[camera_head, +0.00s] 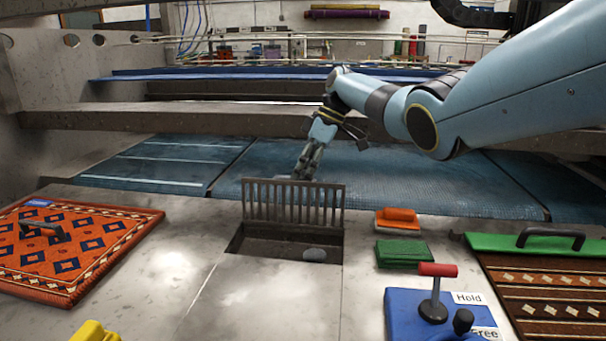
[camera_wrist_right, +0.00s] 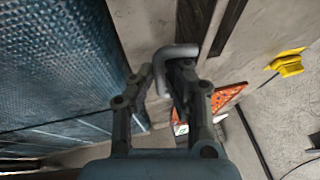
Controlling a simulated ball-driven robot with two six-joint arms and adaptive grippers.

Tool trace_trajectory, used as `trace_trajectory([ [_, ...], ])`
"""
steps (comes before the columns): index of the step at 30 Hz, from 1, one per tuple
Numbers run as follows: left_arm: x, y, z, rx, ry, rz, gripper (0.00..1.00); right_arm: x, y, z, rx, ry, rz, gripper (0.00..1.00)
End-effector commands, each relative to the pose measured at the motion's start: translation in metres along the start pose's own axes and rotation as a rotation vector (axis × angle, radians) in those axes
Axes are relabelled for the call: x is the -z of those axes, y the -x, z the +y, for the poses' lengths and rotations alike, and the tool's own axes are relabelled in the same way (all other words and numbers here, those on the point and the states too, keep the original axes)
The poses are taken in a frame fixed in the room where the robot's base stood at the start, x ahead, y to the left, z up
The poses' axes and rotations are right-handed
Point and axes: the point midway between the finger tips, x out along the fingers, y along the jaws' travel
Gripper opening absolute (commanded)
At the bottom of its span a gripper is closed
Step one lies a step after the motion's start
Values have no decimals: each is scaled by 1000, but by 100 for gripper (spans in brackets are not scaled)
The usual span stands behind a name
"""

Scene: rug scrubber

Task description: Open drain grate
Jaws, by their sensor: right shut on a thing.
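The drain grate (camera_head: 292,203), a dark barred panel, stands about upright at the far edge of the drain opening (camera_head: 262,246). My right gripper (camera_head: 306,168) is just behind the grate's upper edge. In the right wrist view, its fingers (camera_wrist_right: 172,86) are shut on a bent grey handle (camera_wrist_right: 178,51). The grate's bars show only partly there, dark beyond the handle. My left gripper is in neither view.
An orange patterned rug (camera_head: 75,240) lies left. An orange brush (camera_head: 397,218), a green pad (camera_head: 403,253) and a blue lever box (camera_head: 405,310) stand right of the drain. A brown rug (camera_head: 545,295) lies far right. Blue mesh belt (camera_head: 400,185) runs behind.

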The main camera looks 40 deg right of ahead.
Motion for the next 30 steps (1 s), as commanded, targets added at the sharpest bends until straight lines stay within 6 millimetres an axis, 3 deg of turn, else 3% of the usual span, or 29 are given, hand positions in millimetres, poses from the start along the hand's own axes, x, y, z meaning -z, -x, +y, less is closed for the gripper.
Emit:
trace_trajectory([
  [1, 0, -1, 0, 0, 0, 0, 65, -8, -8, -2, 14, -8, -18, 13],
  [6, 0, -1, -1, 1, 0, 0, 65, -9, -7, -2, 13, -9, -18, 34],
  [15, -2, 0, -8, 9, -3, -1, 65, -9, -2, 0, 8, -9, -17, 34],
  [24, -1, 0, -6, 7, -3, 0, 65, -5, 46, 1, 3, -7, -15, 34],
  [30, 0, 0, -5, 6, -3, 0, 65, -1, 67, -1, 7, -5, -10, 34],
])
